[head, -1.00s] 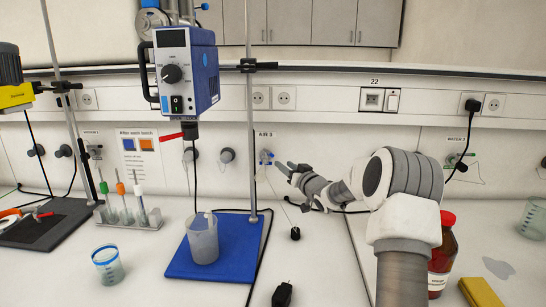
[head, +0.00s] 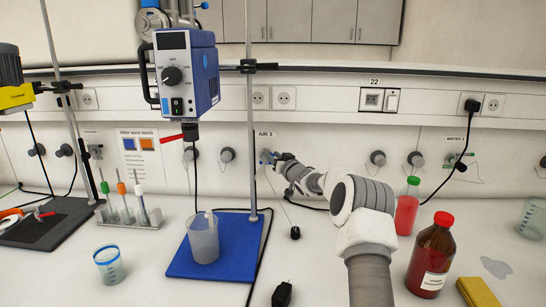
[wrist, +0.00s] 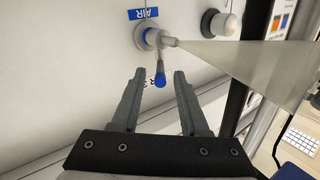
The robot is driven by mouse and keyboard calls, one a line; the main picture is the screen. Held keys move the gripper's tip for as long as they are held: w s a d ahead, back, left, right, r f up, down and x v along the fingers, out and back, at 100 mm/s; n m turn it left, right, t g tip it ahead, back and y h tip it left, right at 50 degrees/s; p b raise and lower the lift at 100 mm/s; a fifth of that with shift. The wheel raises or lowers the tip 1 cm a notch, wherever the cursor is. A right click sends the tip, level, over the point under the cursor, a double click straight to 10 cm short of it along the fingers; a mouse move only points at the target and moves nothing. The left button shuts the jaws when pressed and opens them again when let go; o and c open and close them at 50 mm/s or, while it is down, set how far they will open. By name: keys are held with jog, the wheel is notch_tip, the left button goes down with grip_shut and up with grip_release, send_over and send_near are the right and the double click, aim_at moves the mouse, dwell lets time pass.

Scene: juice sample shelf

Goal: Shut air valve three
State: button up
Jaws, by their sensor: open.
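Air valve three (head: 264,156) is on the back panel under the printed label "AIR 3" (head: 265,134). In the wrist view the valve body (wrist: 147,37) is seen upside down beside a blue "AIR" tag (wrist: 143,13). Its thin lever with a blue tip (wrist: 160,78) points down in that picture, toward my gripper. My gripper (wrist: 155,76) is open, with the blue tip between the line of its two fingertips. I cannot tell whether it touches either finger. In the head view my gripper (head: 280,158) is right at the valve and partly hides it.
A grey nozzle (head: 227,155) sits on the panel left of the valve. A stand rod (head: 250,110) rises just left of it, above a blue base (head: 180,266) with a beaker (head: 203,238). Brown (head: 432,250) and red (head: 406,212) bottles stand right of my arm.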

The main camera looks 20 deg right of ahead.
grip_shut()
dwell(1.4)
